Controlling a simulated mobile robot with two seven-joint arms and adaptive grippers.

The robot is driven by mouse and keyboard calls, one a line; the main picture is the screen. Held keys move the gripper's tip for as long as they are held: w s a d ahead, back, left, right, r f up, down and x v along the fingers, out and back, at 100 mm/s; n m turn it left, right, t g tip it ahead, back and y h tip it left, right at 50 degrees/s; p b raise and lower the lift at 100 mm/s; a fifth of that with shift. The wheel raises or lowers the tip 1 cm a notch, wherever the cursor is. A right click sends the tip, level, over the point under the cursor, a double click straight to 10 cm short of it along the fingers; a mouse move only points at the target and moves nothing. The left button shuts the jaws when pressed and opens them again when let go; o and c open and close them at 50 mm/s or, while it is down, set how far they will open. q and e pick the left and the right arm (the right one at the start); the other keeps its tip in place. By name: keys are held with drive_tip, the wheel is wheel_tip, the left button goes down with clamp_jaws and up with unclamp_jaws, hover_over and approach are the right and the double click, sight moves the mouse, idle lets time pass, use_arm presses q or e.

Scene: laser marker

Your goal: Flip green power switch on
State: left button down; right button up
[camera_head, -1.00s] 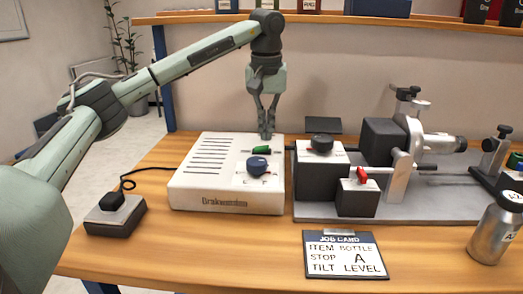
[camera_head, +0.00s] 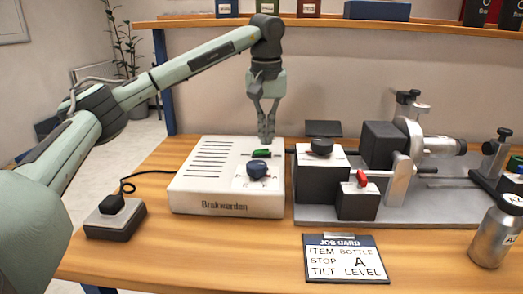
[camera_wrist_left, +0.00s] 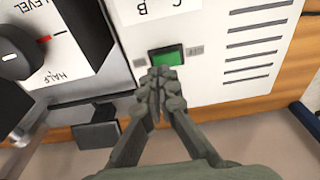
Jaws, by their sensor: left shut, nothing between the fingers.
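In the left wrist view the switch (camera_wrist_left: 166,56) is a green rocker in a dark frame, with small grey labels on both sides. My left gripper (camera_head: 267,140) points down just behind the switch, over the box's back edge. Its fingers are closed together and empty. In the left wrist view the fingertips (camera_wrist_left: 163,76) are right at the switch's edge; I cannot tell whether they touch it. My right gripper is not in view.
A marking fixture with dark blocks and a red lever (camera_head: 362,178) stands right of the box. A job card (camera_head: 345,258) lies in front, and a metal bottle (camera_head: 496,232) stands at the right. A dark power block (camera_head: 115,218) is at the left. A shelf is above.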

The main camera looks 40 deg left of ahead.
sight(266, 150)
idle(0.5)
use_arm(q)
drive_tip(key=shift+f+b, duration=0.4)
drive_tip(key=shift+f, duration=0.7)
idle(0.3)
drive_tip(key=shift+r, duration=0.1)
wheel_tip(266, 150, up, 3)
drive_tip(key=p, duration=0.2)
drive_tip(key=shift+f+p, duration=0.2)
drive_tip(key=shift+p, duration=0.2)
drive_tip(key=shift+r, duration=2.15)
